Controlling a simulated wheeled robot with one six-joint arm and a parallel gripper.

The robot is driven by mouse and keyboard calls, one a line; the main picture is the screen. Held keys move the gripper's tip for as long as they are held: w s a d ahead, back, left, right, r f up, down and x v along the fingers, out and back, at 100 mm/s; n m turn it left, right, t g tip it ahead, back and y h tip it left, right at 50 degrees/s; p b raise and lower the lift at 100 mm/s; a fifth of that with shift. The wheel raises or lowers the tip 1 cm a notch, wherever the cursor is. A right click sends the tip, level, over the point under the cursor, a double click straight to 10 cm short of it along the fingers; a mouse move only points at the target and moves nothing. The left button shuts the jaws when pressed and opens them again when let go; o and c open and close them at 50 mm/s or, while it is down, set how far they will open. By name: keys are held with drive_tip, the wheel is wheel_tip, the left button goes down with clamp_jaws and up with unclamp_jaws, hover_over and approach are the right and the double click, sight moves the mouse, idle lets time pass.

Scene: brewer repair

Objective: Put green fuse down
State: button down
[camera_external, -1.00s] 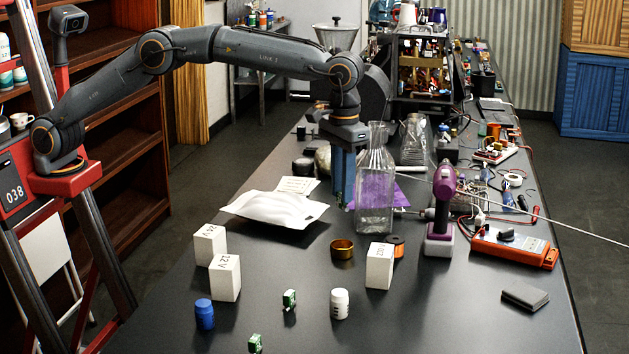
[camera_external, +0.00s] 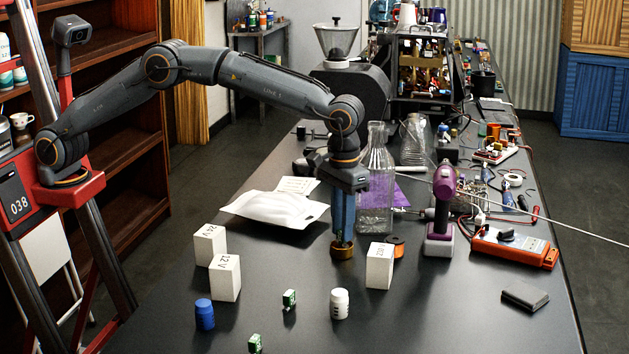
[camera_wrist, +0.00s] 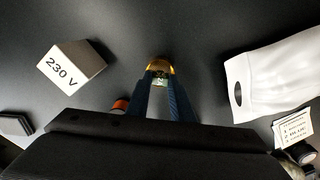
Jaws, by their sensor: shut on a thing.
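My gripper (camera_external: 342,243) points straight down over the brass-coloured ring (camera_external: 342,254) on the dark table. In the wrist view my gripper (camera_wrist: 160,80) is shut on a small pale greenish thing, the green fuse (camera_wrist: 160,83), mostly hidden between the blue fingers. The ring (camera_wrist: 159,64) shows right at the fingertips there. I cannot tell whether the fuse touches the ring or the table. Two other small green-and-white pieces lie near the front, one (camera_external: 289,299) in the middle and one (camera_external: 255,343) at the front edge.
A white 230 V box (camera_wrist: 72,66) stands beside the ring, with an orange spool (camera_external: 396,247) behind it. A glass bottle (camera_external: 376,190) and purple drill (camera_external: 441,215) stand close. White boxes (camera_external: 225,278), a white pouch (camera_external: 276,208), a blue jar (camera_external: 205,314) and white jar (camera_external: 339,304) surround clear table.

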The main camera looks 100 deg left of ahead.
drive_tip(key=shift+f, duration=0.8)
drive_tip(key=c, duration=1.5)
unclamp_jaws()
drive_tip(key=shift+o, duration=0.2)
drive_tip(key=shift+r+p, duration=0.9)
drive_tip(key=shift+r, duration=2.6)
